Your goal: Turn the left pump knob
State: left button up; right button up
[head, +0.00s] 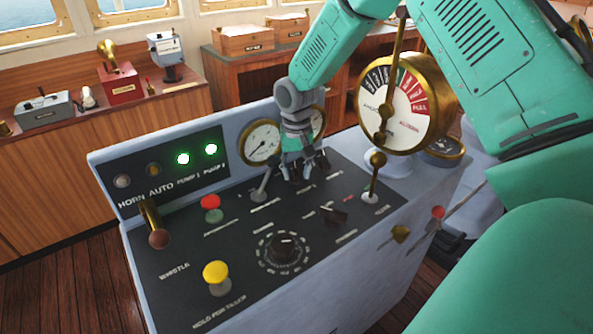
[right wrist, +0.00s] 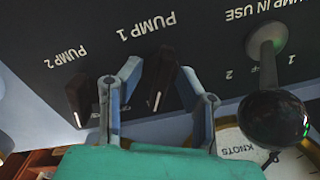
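The PUMP 1 knob (right wrist: 165,78), black with a white pointer line, is the left pump knob as seen from the head. In the right wrist view it stands between the two fingers of my right gripper (right wrist: 160,88), with a gap visible on at least the left side. Firm contact cannot be told. The PUMP 2 knob (right wrist: 80,100) is outside the fingers, to the left in that view. In the head view my right gripper (head: 303,172) points down at the back of the console panel and hides most of both pump knobs. My left gripper is not in view.
The PUMP IN USE lever (head: 264,182) stands close left of the gripper; its black ball (right wrist: 272,118) is near a finger. Gauges (head: 260,142) sit behind. A brass-knobbed lever (head: 375,175) and telegraph dial (head: 398,108) stand right. Two green lamps (head: 183,159) are lit.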

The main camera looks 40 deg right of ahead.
jog(key=shift+a+r, duration=0.1)
jog(key=shift+a, duration=0.05)
grip_shut()
jog(key=shift+a, duration=0.1)
